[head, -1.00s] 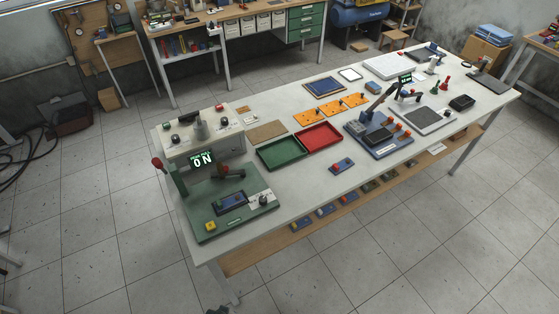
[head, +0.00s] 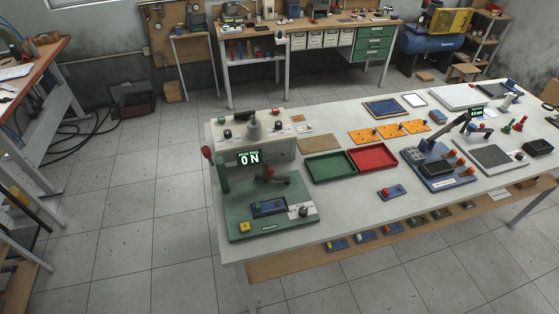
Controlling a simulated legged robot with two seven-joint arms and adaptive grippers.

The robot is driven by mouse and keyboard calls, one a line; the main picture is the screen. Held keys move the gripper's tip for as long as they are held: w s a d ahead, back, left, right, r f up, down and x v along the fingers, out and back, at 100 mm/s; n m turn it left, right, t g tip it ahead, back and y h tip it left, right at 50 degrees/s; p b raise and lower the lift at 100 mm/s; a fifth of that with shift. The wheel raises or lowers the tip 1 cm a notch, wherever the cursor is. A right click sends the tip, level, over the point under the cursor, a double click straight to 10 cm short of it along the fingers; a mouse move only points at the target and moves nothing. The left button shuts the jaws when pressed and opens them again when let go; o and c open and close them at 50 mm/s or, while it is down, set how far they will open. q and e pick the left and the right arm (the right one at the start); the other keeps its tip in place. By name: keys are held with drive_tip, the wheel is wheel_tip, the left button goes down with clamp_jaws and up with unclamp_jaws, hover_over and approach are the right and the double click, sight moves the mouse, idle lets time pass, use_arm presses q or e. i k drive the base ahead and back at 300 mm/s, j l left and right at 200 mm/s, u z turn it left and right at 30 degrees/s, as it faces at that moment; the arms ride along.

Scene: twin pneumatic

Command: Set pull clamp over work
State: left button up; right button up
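A green-based fixture (head: 272,222) stands at the near left corner of the white workbench. It has an upright lever with a dark red knob (head: 206,153), a dark arm with a red part (head: 272,175), a blue-black block (head: 268,208) and a yellow button (head: 244,227). Its display (head: 249,158) reads "0 N". A second, blue-based fixture (head: 440,172) with a slanted dark lever and orange knobs stands further right. I cannot tell for certain which part is the pull clamp. Neither of my grippers is in view.
A green tray (head: 328,168) and a red tray (head: 372,158) lie mid-bench on the white table (head: 340,215). A beige control box (head: 252,133) stands behind the green fixture. A small blue block (head: 391,192) lies near the front edge. Tiled floor is open at left.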

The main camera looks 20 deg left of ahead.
sight(259, 176)
drive_tip(key=i+u, duration=0.2)
drive_tip(key=u, duration=0.2)
drive_tip(key=i+l+u, duration=0.1)
drive_tip(key=u, duration=0.25)
drive_tip(key=i+l+u, duration=0.15)
drive_tip(key=i+u, duration=0.25)
drive_tip(key=k, duration=0.1)
